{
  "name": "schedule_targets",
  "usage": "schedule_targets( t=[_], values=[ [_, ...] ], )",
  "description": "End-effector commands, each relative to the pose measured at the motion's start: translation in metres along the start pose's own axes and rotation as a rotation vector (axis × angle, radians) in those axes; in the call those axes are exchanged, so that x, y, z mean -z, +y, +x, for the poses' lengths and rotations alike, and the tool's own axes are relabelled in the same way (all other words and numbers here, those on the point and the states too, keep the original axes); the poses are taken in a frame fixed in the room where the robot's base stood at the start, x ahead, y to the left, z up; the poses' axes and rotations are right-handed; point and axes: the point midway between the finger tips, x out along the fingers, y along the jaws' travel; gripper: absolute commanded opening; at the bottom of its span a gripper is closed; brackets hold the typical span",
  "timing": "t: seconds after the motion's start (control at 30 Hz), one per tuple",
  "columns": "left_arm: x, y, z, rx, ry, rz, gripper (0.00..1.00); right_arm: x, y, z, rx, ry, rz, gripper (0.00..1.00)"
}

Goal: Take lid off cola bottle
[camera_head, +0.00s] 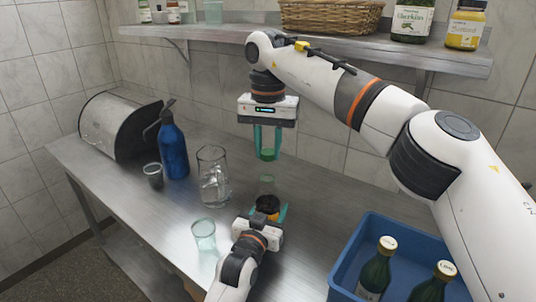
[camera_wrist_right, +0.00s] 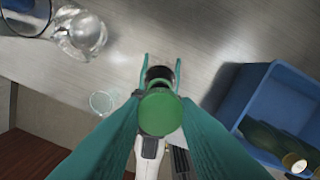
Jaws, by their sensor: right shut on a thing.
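The cola bottle (camera_head: 268,203) stands upright on the steel counter, with a clear upper part and dark contents low down. Its dark part (camera_wrist_right: 160,75) also shows in the right wrist view. My left gripper (camera_head: 270,213) has its teal fingers around the bottle's lower part, one on each side, and looks closed on it. My right gripper (camera_head: 267,143) points straight down above the bottle and is shut on the green lid (camera_head: 267,155). The lid is a round green disc (camera_wrist_right: 160,113) in the right wrist view and hides part of the bottle. A gap shows between lid and bottle.
A glass pitcher (camera_head: 213,178), a blue spray bottle (camera_head: 173,145), a small metal cup (camera_head: 153,175) and an empty glass (camera_head: 203,234) stand to the left. A blue crate (camera_head: 345,255) with dark bottles is at the right. A shelf (camera_head: 330,43) runs above.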

Motion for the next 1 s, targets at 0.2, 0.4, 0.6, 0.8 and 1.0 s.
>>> schedule_targets(
  t=[0.2,0.4,0.6,0.8,1.0],
  values=[
    [0.000,0.000,0.000,0.000,0.000,0.000,0.00,0.000,0.000,-0.016,0.000,0.000,0.000,0.00],
    [0.000,0.000,0.000,0.000,0.000,0.000,0.57,0.000,0.000,-0.016,0.001,0.000,0.000,0.00],
    [0.000,0.000,0.000,0.000,0.000,0.000,0.79,0.000,0.000,-0.016,0.001,0.000,0.000,0.00],
    [0.000,0.000,0.000,0.000,0.000,0.000,0.79,0.000,0.000,-0.016,0.001,0.000,0.000,0.00],
    [0.002,0.001,-0.017,-0.001,0.002,0.000,0.79,0.000,0.000,-0.014,0.001,0.000,0.000,0.00]
  ],
)
